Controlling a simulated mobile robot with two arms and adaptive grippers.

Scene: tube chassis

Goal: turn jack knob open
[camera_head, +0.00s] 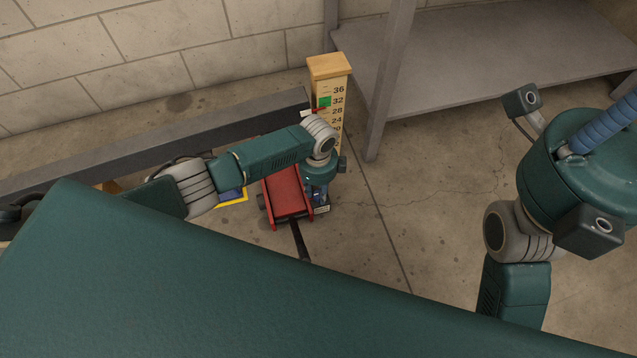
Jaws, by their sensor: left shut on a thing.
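A red floor jack (287,193) stands on the concrete floor near the middle of the picture, with a black handle bar (299,242) running toward me. My left arm reaches over from the left, and my left gripper (319,200) points down at the jack's right side. It is shut there on the jack knob, which the gripper and wrist hide. Whether the knob has turned does not show. My right arm is at the right, and its gripper is out of view.
A wooden post with a yellow number scale (338,100) stands just behind the jack. A grey metal bar (150,150) lies to the left and a grey metal shelf (480,60) is behind right. The floor (430,230) between jack and right arm is clear.

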